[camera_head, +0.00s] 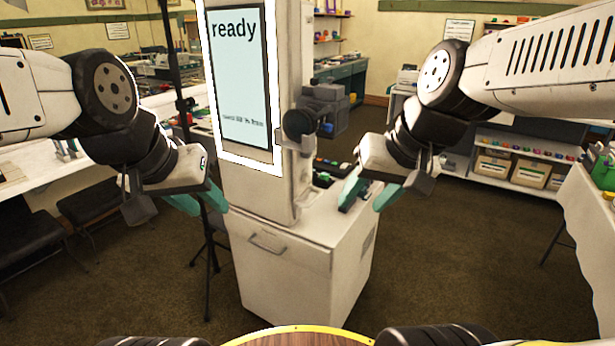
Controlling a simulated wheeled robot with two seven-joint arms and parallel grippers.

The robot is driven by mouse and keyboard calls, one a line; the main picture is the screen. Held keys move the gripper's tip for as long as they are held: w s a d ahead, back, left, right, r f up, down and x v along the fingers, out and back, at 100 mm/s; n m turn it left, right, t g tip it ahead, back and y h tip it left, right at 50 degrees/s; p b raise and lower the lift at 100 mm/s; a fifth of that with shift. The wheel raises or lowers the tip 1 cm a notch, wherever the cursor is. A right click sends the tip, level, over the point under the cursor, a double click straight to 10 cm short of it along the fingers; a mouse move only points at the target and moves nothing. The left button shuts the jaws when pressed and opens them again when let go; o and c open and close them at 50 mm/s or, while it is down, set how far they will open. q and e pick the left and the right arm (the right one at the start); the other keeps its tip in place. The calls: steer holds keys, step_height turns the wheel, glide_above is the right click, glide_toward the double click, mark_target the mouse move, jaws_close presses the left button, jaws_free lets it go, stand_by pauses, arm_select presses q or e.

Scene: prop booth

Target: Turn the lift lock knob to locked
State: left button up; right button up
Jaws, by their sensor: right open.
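Neither gripper touches the knob.
The column's screen (238,75) reads "ready". The column stands on a white cabinet (285,265) with small dark items on top. A thin black stand (208,270) is at its left. A white-draped table (590,225) is at the right edge. Brown floor lies between.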

steer(key=w+a+f+m+g+y, duration=0.35)
steer(key=w+a, duration=0.25)
steer(key=w, duration=0.3)
steer(key=m+t+y, duration=0.8)
steer(key=m+t, duration=0.1)
steer(key=m, duration=0.4)
glide_toward(309, 179)
steer(key=a, duration=0.1)
steer(key=x, duration=0.7)
steer(key=shift+w+a+r, duration=0.15)
steer(key=shift+w+a, duration=0.05)
steer(key=shift+w, duration=0.1)
jaws_close()
